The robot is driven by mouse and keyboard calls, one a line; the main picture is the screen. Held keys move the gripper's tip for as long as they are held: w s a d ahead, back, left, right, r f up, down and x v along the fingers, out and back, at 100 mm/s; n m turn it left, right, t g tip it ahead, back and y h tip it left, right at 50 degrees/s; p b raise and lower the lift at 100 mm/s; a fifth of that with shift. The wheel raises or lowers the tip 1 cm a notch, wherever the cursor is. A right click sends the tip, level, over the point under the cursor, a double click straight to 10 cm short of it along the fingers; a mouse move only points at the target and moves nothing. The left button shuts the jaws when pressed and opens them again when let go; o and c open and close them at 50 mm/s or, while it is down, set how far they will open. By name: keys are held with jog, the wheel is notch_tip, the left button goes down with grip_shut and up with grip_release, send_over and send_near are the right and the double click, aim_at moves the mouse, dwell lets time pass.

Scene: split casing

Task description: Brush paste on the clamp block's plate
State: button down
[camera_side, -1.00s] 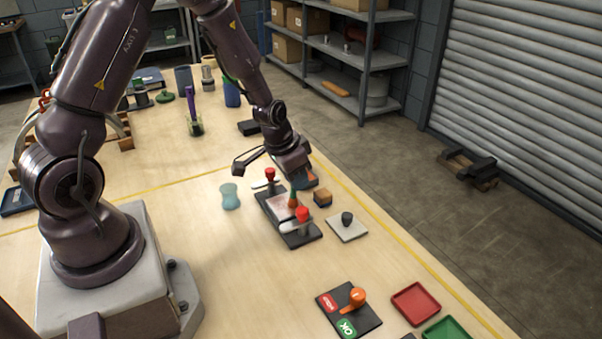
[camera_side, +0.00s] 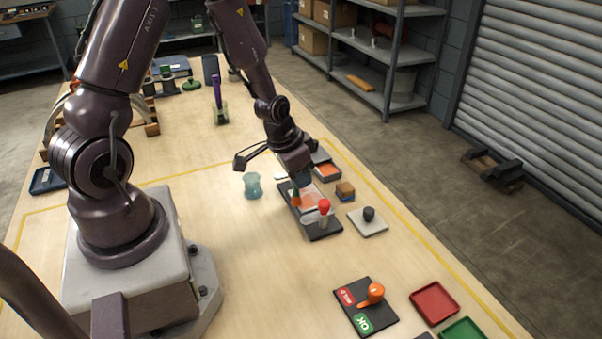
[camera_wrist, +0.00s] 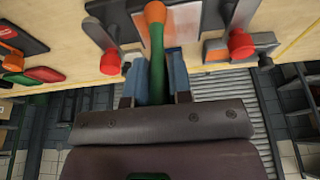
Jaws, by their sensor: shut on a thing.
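The clamp block (camera_side: 322,231) is a dark base on the bench with red-knobbed clamps; a red knob (camera_side: 324,206) shows at its near end. Its plate (camera_side: 309,198) lies between the clamps and shows an orange-pink tint; the gripper partly hides it. My gripper (camera_side: 299,181) is above the block, shut on a brush (camera_side: 296,198). In the wrist view the brush's green handle (camera_wrist: 156,60) stands between the blue jaws, its orange end toward the plate. Both red knobs, left (camera_wrist: 110,62) and right (camera_wrist: 240,42), flank it. I cannot tell whether the brush touches the plate.
A dark tray with orange content (camera_side: 327,170) lies just behind the gripper. An orange-brown block (camera_side: 345,190) and a pale plate with a black knob (camera_side: 368,221) sit to the right. A teal cup (camera_side: 252,186) stands left. An OK panel with an orange lever (camera_side: 371,293) is nearer.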

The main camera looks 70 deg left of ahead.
jog(key=shift+w, duration=3.15)
jog(key=shift+s+a+r, duration=0.1)
jog(key=shift+s+a, duration=0.1)
jog(key=shift+s, duration=0.9)
jog(key=shift+s+a+f, duration=0.1)
jog(key=shift+s+a, duration=0.05)
jog(key=shift+s, duration=0.9)
jog(key=shift+s+a+r, duration=0.1)
jog(key=shift+s+a, duration=0.1)
jog(key=shift+s, duration=0.9)
jog(key=shift+a, duration=0.5)
jog(key=shift+w, duration=3.3)
notch_tip(320, 180, up, 6)
